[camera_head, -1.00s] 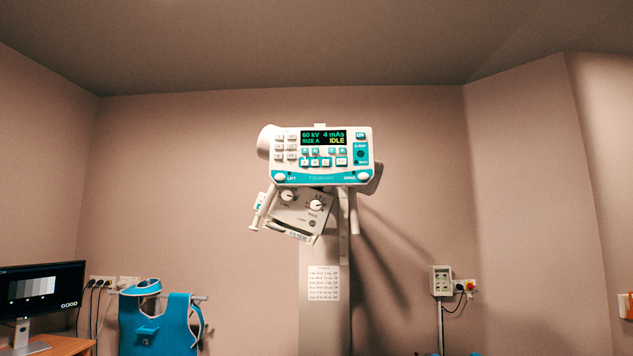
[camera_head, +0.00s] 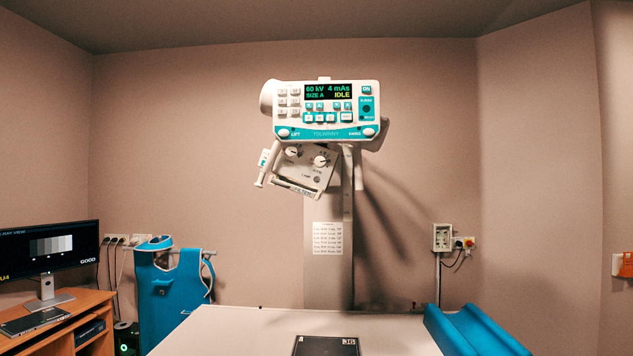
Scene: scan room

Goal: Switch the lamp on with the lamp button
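The X-ray tube head with its control panel (camera_head: 326,111) hangs on a column at the centre of the head view. Its display (camera_head: 330,91) reads 60 kV, 4 mAs, SIZE A, IDLE. Below it is a tilted collimator box (camera_head: 305,168) with two knobs. A small round grey button (camera_head: 317,180) sits on its lower face beside a small label that seems to read LAMP. No light from the lamp can be made out on the table. Neither of my grippers is in view.
A pale table (camera_head: 250,330) spans the front, with a dark plate (camera_head: 327,346) and a blue cradle (camera_head: 474,330) on it. A desk with a monitor (camera_head: 48,250) stands left, beside a hanging blue apron (camera_head: 170,285). A wall box (camera_head: 441,237) is at right.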

